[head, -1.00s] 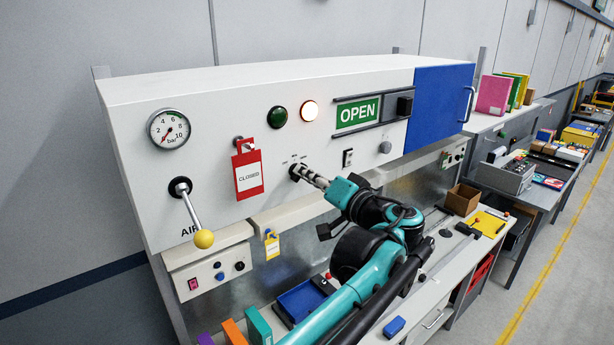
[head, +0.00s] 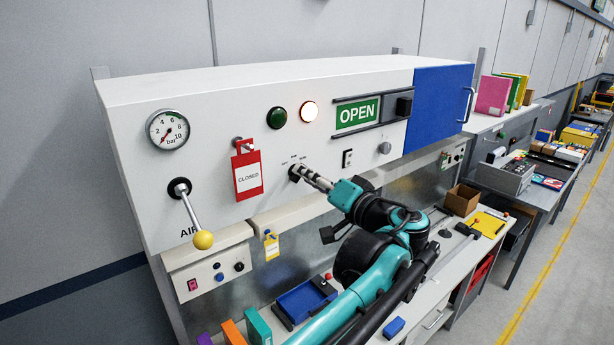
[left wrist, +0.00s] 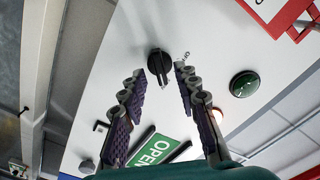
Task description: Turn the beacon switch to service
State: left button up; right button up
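The beacon switch is a black rotary knob (left wrist: 159,63) on the white panel. In the left wrist view its grip bar points down and slightly right in the picture. In the head view the switch (head: 295,173) is partly covered by my left gripper (head: 314,178). Its small position labels are too small to read. My left gripper (left wrist: 160,76) is open, with one finger on each side of the knob's bar. I see gaps between the fingers and the bar. My right gripper is not in view.
A lit white lamp (head: 309,111) and a dark green lamp (head: 277,118) sit above the switch. A red CLOSED tag (head: 247,175) hangs to its left, beyond it a yellow-tipped AIR lever (head: 202,238). A green OPEN sign (head: 358,113) is at upper right.

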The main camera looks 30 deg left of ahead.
pick_arm(q)
jog(key=v, duration=1.1)
jog(key=s+a+f+m+g+h+b, duration=0.1)
jog(key=s+a+f+m+h+b, duration=0.2)
jog(key=f+b, duration=0.9)
jog(key=s+a+f+h+b, duration=0.2)
jog(key=s+f+h+b, duration=0.15)
jog(key=f, duration=1.75)
jog(key=s+d+f+h+b, duration=0.2)
jog(key=f+b, duration=0.4)
jog(key=f, duration=0.5)
jog(key=s+d+f+m+t+h+b, duration=0.1)
jog(key=s+d+f+h+b, duration=0.2)
jog(key=f, duration=0.8)
jog(key=s+d+f+h+b, duration=0.3)
jog(key=f+h+b, duration=0.2)
jog(key=f+b, duration=0.3)
notch_tip(320, 180, down, 3)
jog(key=shift+d+b, duration=0.3)
